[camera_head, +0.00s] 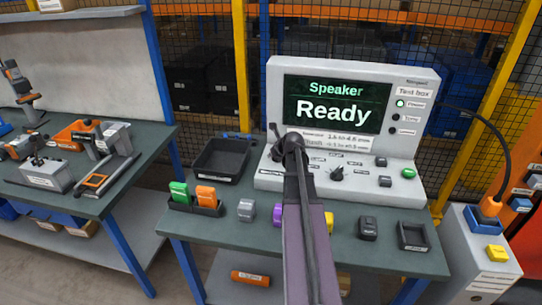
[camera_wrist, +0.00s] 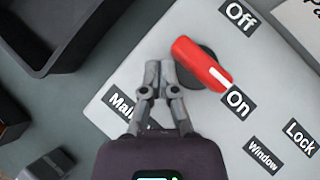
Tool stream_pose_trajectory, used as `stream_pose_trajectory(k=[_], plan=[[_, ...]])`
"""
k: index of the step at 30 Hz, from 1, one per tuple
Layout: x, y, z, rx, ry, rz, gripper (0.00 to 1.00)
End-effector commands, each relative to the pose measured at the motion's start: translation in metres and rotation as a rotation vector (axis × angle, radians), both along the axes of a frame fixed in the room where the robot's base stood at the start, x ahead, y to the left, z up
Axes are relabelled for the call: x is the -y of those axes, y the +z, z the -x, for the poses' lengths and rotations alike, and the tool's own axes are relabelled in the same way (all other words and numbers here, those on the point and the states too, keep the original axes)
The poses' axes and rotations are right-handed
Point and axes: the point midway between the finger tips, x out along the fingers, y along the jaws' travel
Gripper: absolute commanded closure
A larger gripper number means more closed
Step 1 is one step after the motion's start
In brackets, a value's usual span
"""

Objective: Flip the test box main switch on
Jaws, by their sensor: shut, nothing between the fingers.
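The test box (camera_head: 345,105) stands on the green bench, its screen reading "Speaker Ready". Its main switch (camera_wrist: 200,62) is a red lever on a dark round base in the wrist view. The white mark on the lever points down-right, toward the "On" label (camera_wrist: 238,103); the "Off" label (camera_wrist: 240,14) is above. My gripper (camera_wrist: 160,70) is shut and empty, with its tips just left of the lever. I cannot tell whether they touch it. The "Main" label is partly hidden by my gripper. In the head view my gripper (camera_head: 290,143) covers the switch.
A black tray (camera_head: 222,161) stands left of the test box. Green and orange blocks (camera_head: 192,194) sit in a small holder at the bench front. A black knob (camera_head: 337,173) and buttons are on the panel to the right. A cable (camera_head: 490,140) hangs at the right.

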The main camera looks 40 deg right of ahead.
Motion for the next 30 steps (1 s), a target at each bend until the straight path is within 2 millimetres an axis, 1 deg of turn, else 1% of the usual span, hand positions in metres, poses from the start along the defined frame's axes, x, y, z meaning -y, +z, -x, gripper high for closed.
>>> stream_pose_trajectory(k=[5, 10, 12, 30], plan=[[-0.013, 0.0, 0.009, 0.0, 0.0, 0.0, 1.0], [-0.031, 0.0, 0.021, 0.0, 0.0, 0.0, 1.0], [-0.034, 0.011, 0.023, 0.0, -0.001, 0.0, 1.0], [-0.071, 0.06, 0.055, 0.0, -0.001, 0.0, 1.0]])
